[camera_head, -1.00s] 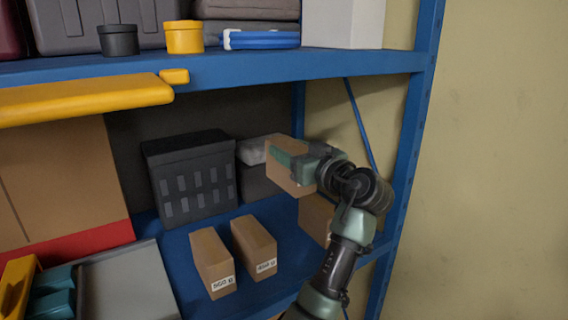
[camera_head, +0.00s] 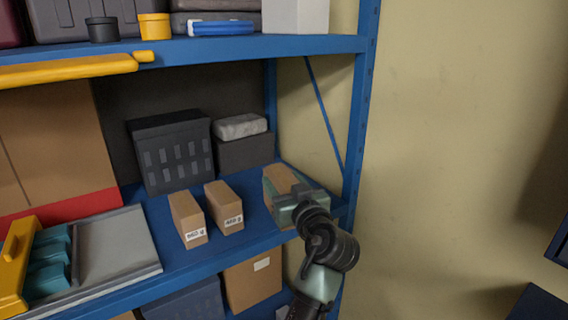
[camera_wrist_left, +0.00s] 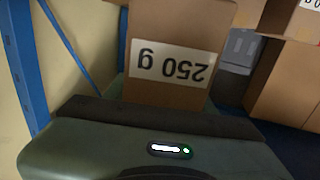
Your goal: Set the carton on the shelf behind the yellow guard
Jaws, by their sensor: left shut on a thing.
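My left gripper (camera_head: 288,196) is shut on a brown carton (camera_head: 275,178) at the right end of the blue middle shelf (camera_head: 255,205). The gripper covers part of the carton, and I cannot tell if its base touches the shelf. In the left wrist view the held carton (camera_wrist_left: 180,25) shows a white "250 g" label, upside down. Two brown cartons with white labels stand to the left, one carton (camera_head: 188,215) beside another (camera_head: 224,205). A long yellow bar (camera_head: 70,70), likely the guard, runs along the upper shelf edge. My right gripper is out of view.
A dark slotted crate (camera_head: 172,155) and a grey box (camera_head: 244,152) stand behind the cartons. A blue upright (camera_head: 357,120) and brace close the right end. A grey tray (camera_head: 115,245) lies to the left. A larger brown box (camera_head: 252,283) sits below.

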